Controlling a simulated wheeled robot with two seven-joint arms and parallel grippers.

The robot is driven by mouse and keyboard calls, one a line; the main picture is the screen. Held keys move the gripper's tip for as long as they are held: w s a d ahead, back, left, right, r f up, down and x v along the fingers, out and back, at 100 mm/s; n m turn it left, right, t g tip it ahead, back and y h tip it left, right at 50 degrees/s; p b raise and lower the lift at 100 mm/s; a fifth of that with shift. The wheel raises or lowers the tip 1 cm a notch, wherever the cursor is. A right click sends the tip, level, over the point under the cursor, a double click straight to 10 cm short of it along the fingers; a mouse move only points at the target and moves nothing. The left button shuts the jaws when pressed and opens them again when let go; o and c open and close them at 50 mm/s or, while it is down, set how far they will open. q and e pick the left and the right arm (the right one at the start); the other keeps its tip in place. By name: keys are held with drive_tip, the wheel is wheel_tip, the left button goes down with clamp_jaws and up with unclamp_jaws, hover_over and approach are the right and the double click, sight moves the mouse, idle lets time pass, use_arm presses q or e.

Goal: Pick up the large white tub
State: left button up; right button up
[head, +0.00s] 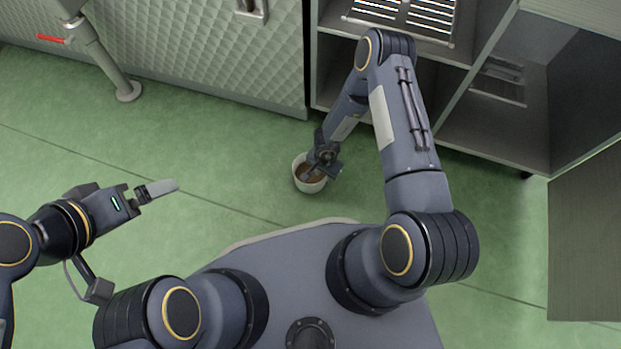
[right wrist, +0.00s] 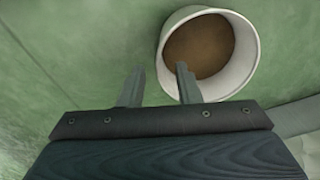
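The large white tub (head: 297,178) stands on the green floor in front of the shelf unit, round and open at the top with a brown inside. In the right wrist view the tub (right wrist: 247,65) is at upper right. My right gripper (head: 315,171) reaches down over it. In the right wrist view the gripper (right wrist: 159,82) is open: one finger overlaps the tub's mouth, the other is left of its wall. Whether they touch it I cannot tell. My left gripper (head: 160,188) is away to the left, seen side-on, its finger gap hidden.
A metal shelf unit (head: 500,130) with open bays stands behind and right of the tub. A quilted metal panel (head: 200,45) runs along the back left, with a pipe leg (head: 115,70) before it. A dark panel (head: 585,240) is at right. Floor left of the tub is clear.

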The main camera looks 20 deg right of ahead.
sight(324, 180)
drive_tip(key=f+b, duration=0.1)
drive_tip(key=f, duration=0.1)
drive_tip(key=f+b, duration=0.1)
drive_tip(key=f, duration=0.1)
drive_tip(key=f+b, duration=0.2)
drive_tip(key=f, duration=0.1)
drive_tip(key=shift+w+d+f, duration=0.1)
drive_tip(key=shift+w+d, duration=0.05)
drive_tip(key=shift+w, duration=0.1)
drive_tip(key=shift+c, duration=0.4)
clamp_jaws()
